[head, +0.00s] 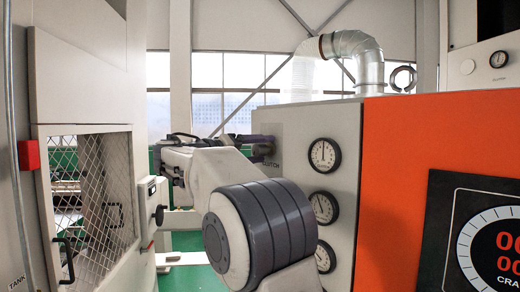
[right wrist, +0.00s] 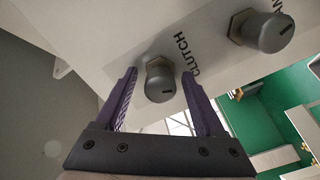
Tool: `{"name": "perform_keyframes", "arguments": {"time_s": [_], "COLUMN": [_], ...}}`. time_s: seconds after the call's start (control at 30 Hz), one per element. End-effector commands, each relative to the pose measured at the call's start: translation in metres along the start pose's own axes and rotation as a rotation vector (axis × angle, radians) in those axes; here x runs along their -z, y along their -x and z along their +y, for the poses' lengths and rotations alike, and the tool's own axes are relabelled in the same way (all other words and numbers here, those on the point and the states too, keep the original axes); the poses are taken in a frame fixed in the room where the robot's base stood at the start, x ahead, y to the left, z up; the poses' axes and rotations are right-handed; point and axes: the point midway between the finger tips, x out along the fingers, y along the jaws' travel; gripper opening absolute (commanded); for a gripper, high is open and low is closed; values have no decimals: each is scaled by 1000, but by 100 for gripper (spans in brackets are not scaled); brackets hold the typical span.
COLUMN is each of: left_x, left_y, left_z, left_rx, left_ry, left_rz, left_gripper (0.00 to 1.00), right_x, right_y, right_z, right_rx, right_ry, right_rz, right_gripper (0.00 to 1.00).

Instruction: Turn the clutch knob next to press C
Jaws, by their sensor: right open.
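The clutch knob (right wrist: 160,80) is a grey round knob with a dark mark on its face, beside the printed word CLUTCH on a pale panel in the right wrist view. My right gripper (right wrist: 159,74) is open, with one purple finger on each side of the knob. I see slight gaps, so the fingers do not look closed on it. In the head view my right gripper (head: 268,150) reaches the left edge of the grey cabinet beside the CLUTCH label; the knob itself is hidden there. My left gripper is not in view.
A second similar knob (right wrist: 262,32) sits near the clutch knob on the same panel. The grey cabinet (head: 292,140) carries round gauges (head: 324,155) and adjoins an orange panel (head: 395,170). A mesh-doored cabinet (head: 85,90) stands at left.

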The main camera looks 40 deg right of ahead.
Motion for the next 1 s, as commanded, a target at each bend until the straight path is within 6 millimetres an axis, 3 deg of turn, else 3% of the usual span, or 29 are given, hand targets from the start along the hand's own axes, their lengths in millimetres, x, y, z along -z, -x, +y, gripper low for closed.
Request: {"name": "perform_keyframes", "arguments": {"time_s": [0.03,0.07,0.23,0.63,1.0], "left_x": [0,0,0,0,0], "left_y": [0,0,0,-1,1], "left_z": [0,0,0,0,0], "left_rx": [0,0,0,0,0], "left_ry": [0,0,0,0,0], "left_rz": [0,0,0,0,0], "left_gripper": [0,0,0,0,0], "right_x": [0,0,0,0,0], "right_y": [0,0,0,0,0], "right_z": [0,0,0,0,0], "right_rx": [0,0,0,0,0], "right_ry": [0,0,0,66,335], "right_rz": [0,0,0,0,0], "right_gripper": [71,63,0,0,0]}}
